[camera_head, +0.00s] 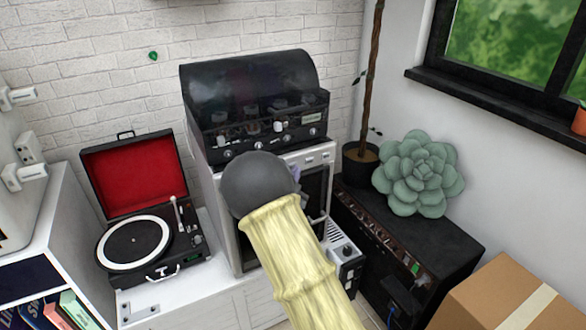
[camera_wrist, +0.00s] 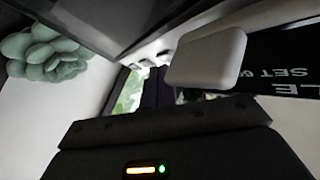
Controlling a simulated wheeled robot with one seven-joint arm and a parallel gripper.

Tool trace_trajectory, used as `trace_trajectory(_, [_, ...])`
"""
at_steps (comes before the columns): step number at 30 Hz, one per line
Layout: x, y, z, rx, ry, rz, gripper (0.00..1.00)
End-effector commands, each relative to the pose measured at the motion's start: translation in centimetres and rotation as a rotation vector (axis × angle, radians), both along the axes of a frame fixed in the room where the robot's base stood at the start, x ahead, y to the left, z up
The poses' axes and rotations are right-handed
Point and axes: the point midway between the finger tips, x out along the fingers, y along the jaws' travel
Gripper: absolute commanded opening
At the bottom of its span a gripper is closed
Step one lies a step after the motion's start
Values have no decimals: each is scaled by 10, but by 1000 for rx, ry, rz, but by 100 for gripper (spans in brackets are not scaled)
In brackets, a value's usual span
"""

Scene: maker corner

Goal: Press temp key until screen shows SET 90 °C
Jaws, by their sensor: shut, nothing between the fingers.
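The screen (camera_wrist: 290,62) is a dark panel at the right edge of the wrist view, with white upside-down lettering. "LE" and "SET 6" can be made out; the rest is cut off or hidden. A large white key (camera_wrist: 206,60) stands beside it, with several smaller keys (camera_wrist: 147,62) in a row further away. The keys also show on the white machine's front panel (camera_head: 318,158) in the head view. My gripper's dark shut fingers (camera_wrist: 158,88) are empty and point toward the key row. Contact with a key cannot be told. My arm hides the screen in the head view.
A dark-hooded machine (camera_head: 250,90) stands on top of the white machine. An open red-lined record player (camera_head: 140,230) is on its left. A black cabinet (camera_head: 440,245) with a succulent (camera_head: 418,175) and a cardboard box (camera_head: 500,300) are to the right.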

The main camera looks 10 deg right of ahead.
Motion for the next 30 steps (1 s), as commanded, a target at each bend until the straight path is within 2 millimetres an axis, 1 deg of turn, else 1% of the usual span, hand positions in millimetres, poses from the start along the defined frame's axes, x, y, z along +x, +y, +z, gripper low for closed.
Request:
trace_trajectory(22, [4,1,0,0,2,0,0])
trace_trajectory(26, [3,1,-1,0,0,0,0])
trace_trajectory(30, [-3,-1,-1,1,1,0,0])
